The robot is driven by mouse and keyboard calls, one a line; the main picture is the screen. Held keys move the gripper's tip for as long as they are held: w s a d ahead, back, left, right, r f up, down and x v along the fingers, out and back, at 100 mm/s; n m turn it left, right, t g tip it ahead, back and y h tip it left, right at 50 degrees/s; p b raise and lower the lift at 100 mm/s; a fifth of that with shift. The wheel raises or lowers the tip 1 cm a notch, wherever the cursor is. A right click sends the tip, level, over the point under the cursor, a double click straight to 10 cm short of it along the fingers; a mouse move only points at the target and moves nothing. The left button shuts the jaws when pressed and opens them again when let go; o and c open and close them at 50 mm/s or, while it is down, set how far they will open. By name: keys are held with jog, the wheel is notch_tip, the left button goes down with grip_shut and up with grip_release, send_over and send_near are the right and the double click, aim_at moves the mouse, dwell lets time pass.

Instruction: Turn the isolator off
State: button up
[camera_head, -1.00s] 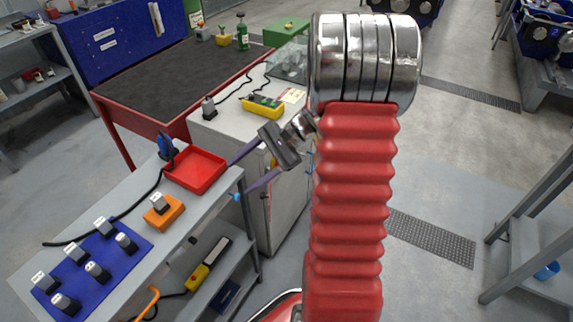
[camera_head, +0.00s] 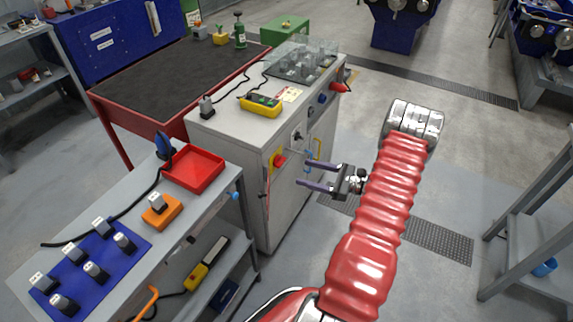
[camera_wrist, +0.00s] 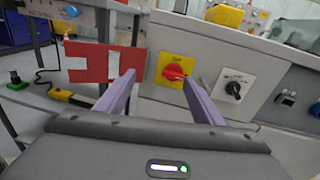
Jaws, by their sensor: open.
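The isolator, a red knob on a yellow square plate (camera_head: 279,160), is on the front of the pale cabinet. It also shows in the wrist view (camera_wrist: 173,71), with the red handle lying roughly level. My gripper (camera_head: 302,174) is open and empty, with its purple fingers pointing at the cabinet front, to the right of the isolator and apart from it in the head view. In the wrist view the yellow plate shows between the fingers, with the right fingertip overlapping the knob's right edge. Contact is not visible.
A black rotary switch on a white plate (camera_wrist: 234,88) is right of the isolator. The grey bench (camera_head: 215,205) with a red tray (camera_head: 195,168) is at left. Open floor lies right of the cabinet.

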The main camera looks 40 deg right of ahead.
aim_at(283, 163)
jog(key=s+d+f+m, duration=0.1)
jog(key=s+d+f+m+t+h, duration=0.1)
jog(key=d+f, duration=0.1)
jog(key=shift+d+h, duration=0.1)
jog(key=shift+h, duration=0.2)
jog(key=x, duration=1.3)
jog(key=shift+w+r, duration=0.15)
jog(key=shift+w, duration=0.2)
jog(key=c, duration=1)
